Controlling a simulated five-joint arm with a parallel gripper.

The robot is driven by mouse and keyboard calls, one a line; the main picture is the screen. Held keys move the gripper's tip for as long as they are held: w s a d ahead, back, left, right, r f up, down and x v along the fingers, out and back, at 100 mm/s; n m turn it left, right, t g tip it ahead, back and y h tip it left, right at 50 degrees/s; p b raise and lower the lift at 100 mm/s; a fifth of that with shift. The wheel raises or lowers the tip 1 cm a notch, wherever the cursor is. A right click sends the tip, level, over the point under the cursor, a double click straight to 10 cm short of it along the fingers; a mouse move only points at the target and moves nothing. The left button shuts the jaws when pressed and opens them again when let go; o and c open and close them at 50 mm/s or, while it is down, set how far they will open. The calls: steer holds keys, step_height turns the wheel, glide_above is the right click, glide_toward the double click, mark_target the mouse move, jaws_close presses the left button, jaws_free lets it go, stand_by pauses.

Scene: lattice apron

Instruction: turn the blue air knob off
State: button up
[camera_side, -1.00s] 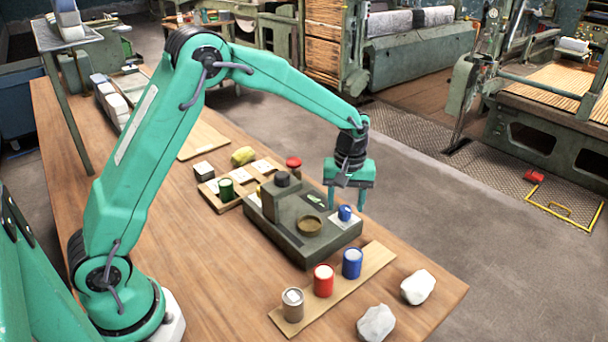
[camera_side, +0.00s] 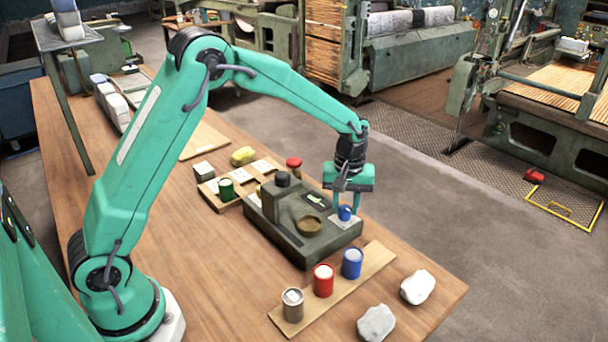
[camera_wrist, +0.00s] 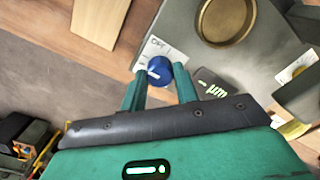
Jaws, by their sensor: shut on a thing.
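The blue air knob (camera_side: 345,213) sits on a white label plate at the right end of the grey-green machine block (camera_side: 290,238). In the wrist view the blue knob (camera_wrist: 160,70) is between my gripper's two green fingers, with part of a label reading "OFF" beside it. My gripper (camera_side: 345,209) is lowered over the knob and shut on it, and its fingertips also show in the wrist view (camera_wrist: 161,76). The knob's pointer cannot be made out.
A brass dish (camera_side: 309,226) is on the block's top. A wooden strip (camera_side: 337,291) in front holds a grey, a red and a blue can. A red-topped item (camera_side: 293,163) stands behind the block.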

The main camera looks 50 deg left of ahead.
steer(key=shift+m, duration=0.3)
steer(key=m, duration=0.8)
steer(key=shift+r, duration=0.1)
steer(key=m, duration=0.4)
steer(key=shift+m, duration=0.3)
steer(key=m, duration=0.4)
steer(key=shift+m, duration=0.3)
steer(key=o, duration=1)
